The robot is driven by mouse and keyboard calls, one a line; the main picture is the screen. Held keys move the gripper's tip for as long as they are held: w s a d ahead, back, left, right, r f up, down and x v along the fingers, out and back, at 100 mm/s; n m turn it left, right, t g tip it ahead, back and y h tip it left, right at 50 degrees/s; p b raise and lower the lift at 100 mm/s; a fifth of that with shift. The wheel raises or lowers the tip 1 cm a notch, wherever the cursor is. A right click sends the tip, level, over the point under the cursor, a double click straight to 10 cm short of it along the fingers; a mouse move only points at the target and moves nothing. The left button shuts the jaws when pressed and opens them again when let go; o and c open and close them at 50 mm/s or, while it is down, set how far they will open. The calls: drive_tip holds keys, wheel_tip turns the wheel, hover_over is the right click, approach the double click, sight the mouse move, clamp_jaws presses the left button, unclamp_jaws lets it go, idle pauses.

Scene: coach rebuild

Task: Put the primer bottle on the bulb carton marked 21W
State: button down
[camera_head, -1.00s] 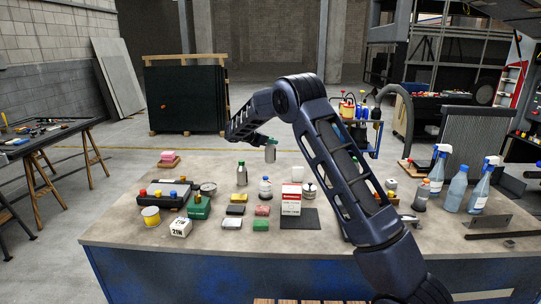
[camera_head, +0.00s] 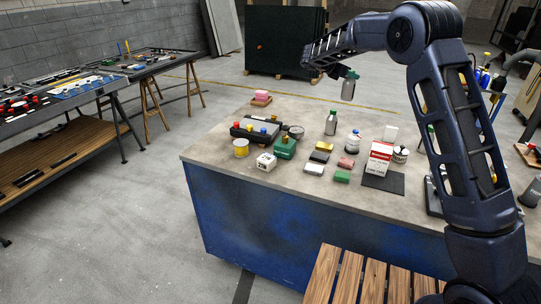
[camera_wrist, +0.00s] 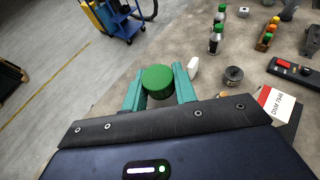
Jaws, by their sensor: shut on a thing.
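My gripper (camera_head: 346,71) is shut on a grey bottle (camera_head: 348,88) with a green cap, held upright above the far part of the table. In the wrist view the green cap (camera_wrist: 158,80) sits between the teal fingers; the bottle's body is hidden below it. No label on it can be read, so I cannot tell if it is the primer bottle. A similar green-capped bottle (camera_head: 331,123) stands on the table.
Near the carton are a yellow tin (camera_head: 241,148), a green box (camera_head: 285,149) and a black tray (camera_head: 252,131). Several small coloured blocks, a white bottle (camera_head: 353,142) and a red-and-white box (camera_head: 380,157) stand to the right. A slatted wooden surface (camera_head: 350,278) is in front.

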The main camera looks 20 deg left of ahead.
drive_tip(key=s+a+r+n+t+y, duration=0.1)
drive_tip(key=s+a+n+y, duration=0.1)
drive_tip(key=s+a, duration=0.75)
drive_tip(key=s+a+r+n+t+y, duration=0.1)
drive_tip(key=s+a, duration=0.5)
drive_tip(key=s, duration=0.7)
drive_tip(key=s+a+r+n+t+y, duration=0.2)
drive_tip(key=s+a, duration=0.6)
drive_tip(key=s, duration=0.3)
wheel_tip(320, 180, down, 20)
drive_tip(key=shift+s+f, duration=0.1)
drive_tip(key=shift+f, duration=0.05)
drive_tip(key=c, duration=1.1)
unclamp_jaws()
